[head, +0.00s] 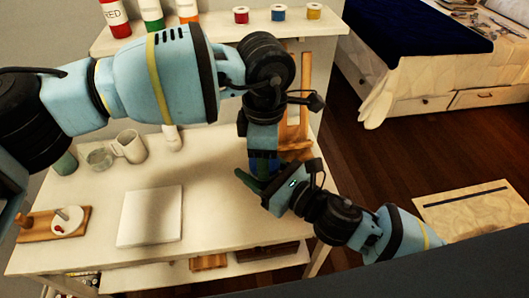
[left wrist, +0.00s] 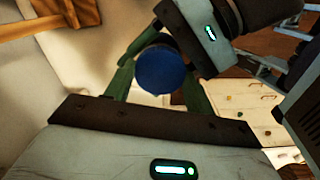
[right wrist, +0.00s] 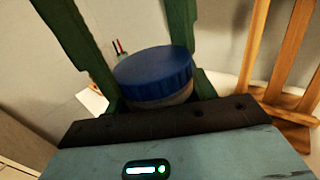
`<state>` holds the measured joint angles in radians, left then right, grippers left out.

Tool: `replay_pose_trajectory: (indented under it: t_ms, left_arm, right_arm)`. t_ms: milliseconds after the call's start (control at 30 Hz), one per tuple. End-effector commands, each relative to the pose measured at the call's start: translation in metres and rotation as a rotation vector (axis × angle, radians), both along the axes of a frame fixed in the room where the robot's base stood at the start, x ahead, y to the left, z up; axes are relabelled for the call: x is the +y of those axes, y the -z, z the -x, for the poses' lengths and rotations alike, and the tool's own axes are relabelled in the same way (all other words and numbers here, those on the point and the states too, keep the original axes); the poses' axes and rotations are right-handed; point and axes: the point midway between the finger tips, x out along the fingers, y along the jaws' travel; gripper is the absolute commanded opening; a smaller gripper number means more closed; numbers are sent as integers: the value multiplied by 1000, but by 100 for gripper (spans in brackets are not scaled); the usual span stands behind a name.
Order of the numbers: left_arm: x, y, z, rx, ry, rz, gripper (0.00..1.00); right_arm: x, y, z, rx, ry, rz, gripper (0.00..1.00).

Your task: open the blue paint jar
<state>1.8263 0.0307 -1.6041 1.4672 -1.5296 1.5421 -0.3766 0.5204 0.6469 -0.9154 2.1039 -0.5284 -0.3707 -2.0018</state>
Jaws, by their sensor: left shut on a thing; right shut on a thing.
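The blue paint jar (head: 264,165) is between my two grippers over the right part of the white table. In the head view the grippers hide most of it. Its round blue lid (left wrist: 160,71) faces my left wrist camera, between the green fingers of my left gripper (head: 263,160), which comes down from above and is shut on the lid. My right gripper (head: 256,178) comes in from the right side and is shut on the jar. In the right wrist view the lid (right wrist: 154,70) sits on the jar, with a pale band below its edge.
A wooden easel (head: 303,130) stands close behind the grippers. A white panel (head: 150,216), a mug (head: 130,146) and a wooden board (head: 52,223) are on the table (head: 215,215) to the left. Small paint pots stand on the shelf (head: 215,32). The table's middle is clear.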

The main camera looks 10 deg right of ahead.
Motion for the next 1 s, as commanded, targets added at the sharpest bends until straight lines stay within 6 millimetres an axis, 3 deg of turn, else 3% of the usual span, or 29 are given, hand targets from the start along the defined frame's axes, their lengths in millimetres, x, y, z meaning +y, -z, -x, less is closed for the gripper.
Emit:
replay_pose_trajectory:
  t_ms: [600, 1000]
  left_arm:
    - [0, -19, 0, -1, 0, 0, 27]
    - [0, -21, 0, -1, 0, 0, 27]
  right_arm:
    - [0, -1, 0, -2, 0, -1, 0]
    - [0, -1, 0, -2, 0, -1, 0]
